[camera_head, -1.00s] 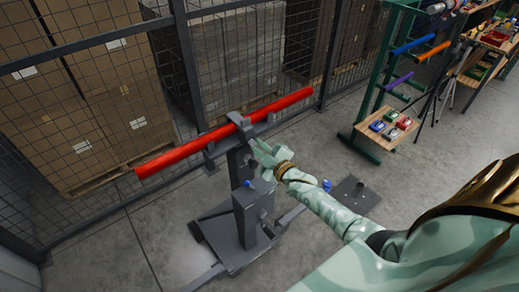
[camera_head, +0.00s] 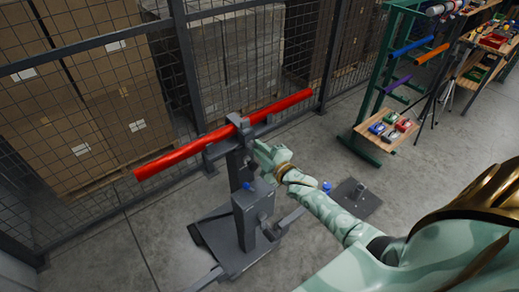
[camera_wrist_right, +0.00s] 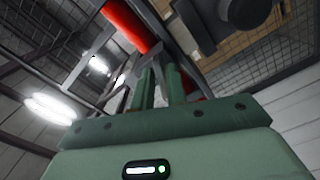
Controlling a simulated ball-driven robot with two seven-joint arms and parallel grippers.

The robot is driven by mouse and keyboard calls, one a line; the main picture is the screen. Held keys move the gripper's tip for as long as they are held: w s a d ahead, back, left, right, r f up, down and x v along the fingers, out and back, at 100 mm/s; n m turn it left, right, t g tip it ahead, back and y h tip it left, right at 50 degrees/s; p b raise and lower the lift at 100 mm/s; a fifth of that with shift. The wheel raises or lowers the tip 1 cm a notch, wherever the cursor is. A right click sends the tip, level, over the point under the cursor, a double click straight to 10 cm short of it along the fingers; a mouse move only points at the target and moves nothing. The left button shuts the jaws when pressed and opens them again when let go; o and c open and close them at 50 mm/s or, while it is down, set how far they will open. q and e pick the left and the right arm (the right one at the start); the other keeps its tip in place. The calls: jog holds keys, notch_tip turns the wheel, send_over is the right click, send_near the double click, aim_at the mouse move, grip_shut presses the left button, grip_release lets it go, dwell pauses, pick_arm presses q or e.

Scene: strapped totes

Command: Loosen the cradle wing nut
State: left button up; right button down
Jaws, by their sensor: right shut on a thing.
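A long red pipe (camera_head: 190,152) lies in the clamp cradle (camera_head: 241,127) on top of a dark grey stand (camera_head: 246,212). The pipe also shows at the top of the wrist view (camera_wrist_right: 128,22). My right gripper (camera_head: 256,148) is at the right side of the cradle, just below the pipe. In the wrist view its two green fingers (camera_wrist_right: 161,80) are close together, shut on a small part at the cradle. That part is the wing nut by its place, but the fingers hide it. My left gripper is not in view.
A wire mesh fence (camera_head: 90,90) runs behind the pipe, with boxes on pallets behind it. A green rack (camera_head: 376,95) with coloured tubes and a small shelf of bins (camera_head: 388,128) stand at the right. A blue knob (camera_head: 248,186) is on the stand.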

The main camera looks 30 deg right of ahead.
jog(key=c, duration=1.6)
grip_release()
jog(key=shift+o, duration=0.2)
jog(key=s+d, duration=0.1)
jog(key=s, duration=1.5)
jog(key=shift+s+d+b, duration=0.15)
jog(key=shift+s+b, duration=0.05)
jog(key=shift+b, duration=0.15)
